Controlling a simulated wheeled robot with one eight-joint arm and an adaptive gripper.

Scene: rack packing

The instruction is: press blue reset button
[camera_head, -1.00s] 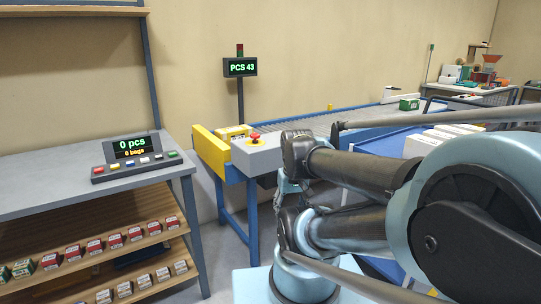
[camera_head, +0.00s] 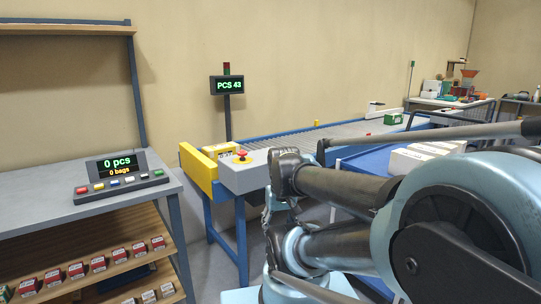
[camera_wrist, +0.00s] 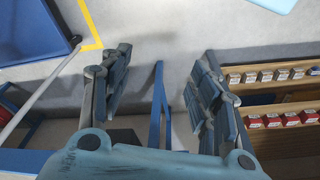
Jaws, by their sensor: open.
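The blue button (camera_head: 114,183) sits in a row of coloured buttons on a grey control panel (camera_head: 143,185) on the left workbench. A small display (camera_head: 118,164) behind the buttons reads "0 pcs" and "0 bags". My gripper (camera_wrist: 160,88) shows in the wrist view with its two fingers spread apart and nothing between them. It is over the floor beside the shelves. The panel and the blue button are not visible in the wrist view. In the head view my arm is to the right of the panel, well apart from it.
The grey workbench (camera_head: 40,215) has shelves of small boxes (camera_head: 98,265) below. A conveyor (camera_head: 300,146) with a yellow end plate (camera_head: 197,170) and a red emergency button (camera_head: 242,156) stands right of the bench. A sign (camera_head: 229,85) reads "PCS 43". Floor shows between bench and conveyor.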

